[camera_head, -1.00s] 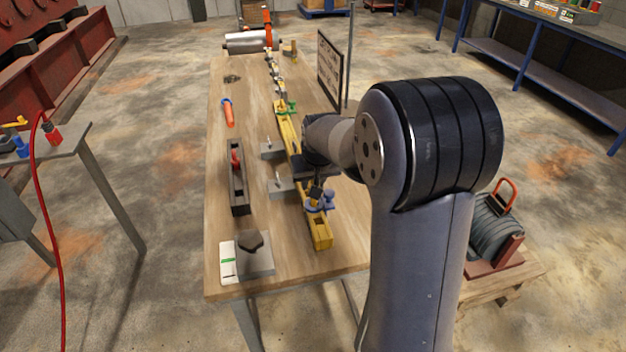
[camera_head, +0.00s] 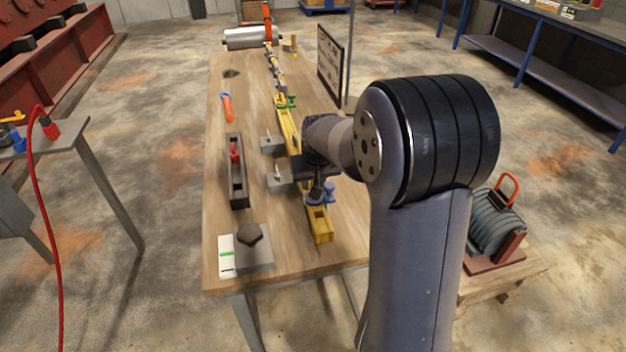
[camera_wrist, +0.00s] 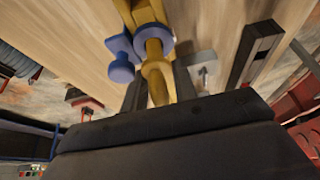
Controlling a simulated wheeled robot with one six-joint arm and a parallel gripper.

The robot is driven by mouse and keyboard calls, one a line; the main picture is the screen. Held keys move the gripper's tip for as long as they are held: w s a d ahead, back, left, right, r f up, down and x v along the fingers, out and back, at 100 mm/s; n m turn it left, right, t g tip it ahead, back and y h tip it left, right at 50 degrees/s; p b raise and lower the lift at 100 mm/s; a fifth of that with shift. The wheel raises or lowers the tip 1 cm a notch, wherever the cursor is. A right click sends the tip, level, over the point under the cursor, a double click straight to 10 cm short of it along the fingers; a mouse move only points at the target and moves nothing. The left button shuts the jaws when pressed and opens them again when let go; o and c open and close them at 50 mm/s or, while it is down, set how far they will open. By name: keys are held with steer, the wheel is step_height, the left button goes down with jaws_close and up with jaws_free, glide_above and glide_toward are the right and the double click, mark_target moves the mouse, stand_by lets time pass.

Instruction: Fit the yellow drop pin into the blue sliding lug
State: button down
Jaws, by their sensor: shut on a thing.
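The yellow drop pin (camera_wrist: 157,70) is between the dark fingers of my gripper (camera_wrist: 160,88), its round collar facing the wrist camera. Its far end lines up with the round blue ring of the blue sliding lug (camera_wrist: 122,72); I cannot tell how deep the pin sits in it. The lug also shows in the head view (camera_head: 328,193), on the long yellow bar (camera_head: 320,228). My gripper (camera_head: 316,183) is shut on the pin, close above the lug. My arm hides part of the bar, and the pin is hard to make out in the head view.
On the wooden bench (camera_head: 222,195), a dark tray with a red part (camera_head: 237,185) lies left of the bar. Grey brackets (camera_head: 279,180) stand beside the bar. A grey block with a dark knob (camera_head: 252,250) is at the near end. A framed board (camera_head: 329,62) stands behind.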

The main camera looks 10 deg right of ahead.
steer(key=shift+f+b, duration=0.35)
steer(key=shift+f, duration=0.2)
steer(key=c, duration=1)
jaws_free()
steer(key=shift+a, duration=0.15)
steer(key=shift+c, duration=0.2)
steer(key=shift+f, duration=0.1)
steer(key=shift+s, duration=0.1)
steer(key=v, duration=1.1)
steer(key=shift+b, duration=0.35)
steer(key=shift+a, duration=0.1)
steer(key=shift+x, duration=3.25)
